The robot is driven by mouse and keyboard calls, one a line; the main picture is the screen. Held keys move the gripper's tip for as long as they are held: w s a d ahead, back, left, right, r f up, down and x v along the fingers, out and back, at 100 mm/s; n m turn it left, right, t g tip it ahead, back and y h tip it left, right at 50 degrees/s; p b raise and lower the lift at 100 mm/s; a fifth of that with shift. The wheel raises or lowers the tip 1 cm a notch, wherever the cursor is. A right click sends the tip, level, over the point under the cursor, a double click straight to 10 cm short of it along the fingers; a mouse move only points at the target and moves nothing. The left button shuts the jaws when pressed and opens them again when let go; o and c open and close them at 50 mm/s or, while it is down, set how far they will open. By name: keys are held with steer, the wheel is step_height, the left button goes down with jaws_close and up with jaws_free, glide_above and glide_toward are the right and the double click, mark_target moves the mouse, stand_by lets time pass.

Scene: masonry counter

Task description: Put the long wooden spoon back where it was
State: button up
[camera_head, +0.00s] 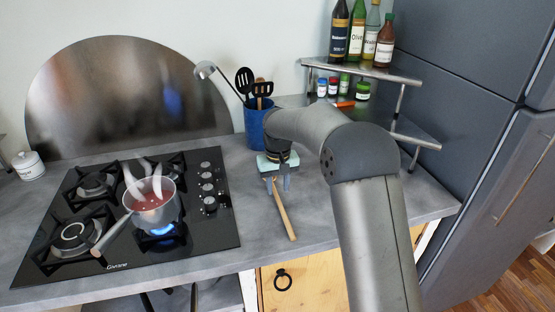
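The long wooden spoon (284,212) shows as a pale handle slanting down and right from under my gripper (277,184) toward the counter's front edge. Its upper end is hidden by the gripper. My gripper points down over the counter, right of the stove, with its fingers around or just above the upper part of the spoon. I cannot tell whether the fingers grip it, or whether it lies on the counter or is raised. A blue utensil holder (255,125) stands behind my gripper with a ladle, black slotted tools and a brown-handled one in it.
A saucepan (153,203) with red contents steams over a lit burner on the black stove (210,235). A corner shelf (392,75) with bottles and jars stands at the back right, beside the grey fridge (455,110). The counter right of the stove is mostly clear.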

mark_target(277, 200)
step_height(277, 200, up, 13)
steer(key=s+d+r, duration=0.1)
steer(key=s+d, duration=0.5)
steer(key=s, duration=0.2)
steer(key=s+d+f+m, duration=0.1)
steer(key=s+d+f, duration=0.2)
steer(key=s, duration=0.6)
steer(key=s+d+f+m, duration=0.1)
steer(key=s+d+f, duration=0.3)
steer(key=s, duration=0.6)
steer(key=s+d+f+m, duration=0.1)
steer(key=s+d+f, duration=0.2)
steer(key=s, duration=0.6)
steer(key=shift+s+d+f+t, duration=0.15)
steer(key=shift+s+d+t, duration=0.15)
steer(key=shift+d, duration=0.45)
steer(key=shift+w, duration=0.1)
